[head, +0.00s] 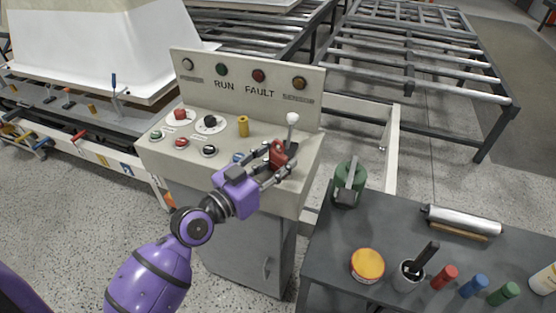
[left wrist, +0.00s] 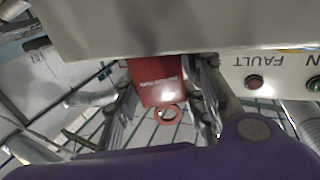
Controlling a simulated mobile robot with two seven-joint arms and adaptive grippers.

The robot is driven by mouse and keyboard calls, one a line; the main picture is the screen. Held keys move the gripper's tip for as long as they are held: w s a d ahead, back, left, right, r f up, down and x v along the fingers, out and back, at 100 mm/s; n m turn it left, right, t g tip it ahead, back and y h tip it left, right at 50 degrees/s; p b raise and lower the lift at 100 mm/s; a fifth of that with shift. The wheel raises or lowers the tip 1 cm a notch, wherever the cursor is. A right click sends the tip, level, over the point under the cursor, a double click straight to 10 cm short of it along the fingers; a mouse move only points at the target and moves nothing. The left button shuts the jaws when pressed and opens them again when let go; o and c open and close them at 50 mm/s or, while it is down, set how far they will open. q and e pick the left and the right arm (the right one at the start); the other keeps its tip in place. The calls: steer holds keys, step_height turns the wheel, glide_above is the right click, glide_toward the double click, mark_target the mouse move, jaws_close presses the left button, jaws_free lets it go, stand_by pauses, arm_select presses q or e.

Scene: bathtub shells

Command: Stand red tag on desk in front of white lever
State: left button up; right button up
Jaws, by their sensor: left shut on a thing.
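The red tag (head: 277,153) is between the fingers of my left gripper (head: 280,163) at the right end of the control desk (head: 302,172). In the left wrist view the red tag (left wrist: 158,82) shows its lettered face and a red ring, with a finger of my left gripper (left wrist: 166,92) on each side. The white lever (head: 292,119), a round white knob on a thin stem, rises just behind the tag. I cannot tell whether the tag touches the desk top. My right gripper is not in view.
A yellow post (head: 243,126), a blue button (head: 238,157) and several other knobs stand left of the tag. The back panel (head: 250,88) reads RUN and FAULT. A dark table (head: 390,222) at right bears a green-and-grey object (head: 348,183) and a yellow-lidded tin (head: 367,265).

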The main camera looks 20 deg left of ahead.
arm_select(q)
steer(key=o, duration=0.9)
steer(key=shift+f, duration=0.1)
steer(key=shift+r, duration=0.25)
steer(key=shift+s+a+f, duration=0.1)
steer(key=shift+s+a, duration=0.05)
steer(key=shift+s, duration=0.2)
steer(key=b+v, duration=0.3)
steer(key=v, duration=0.8)
steer(key=shift+s, duration=0.15)
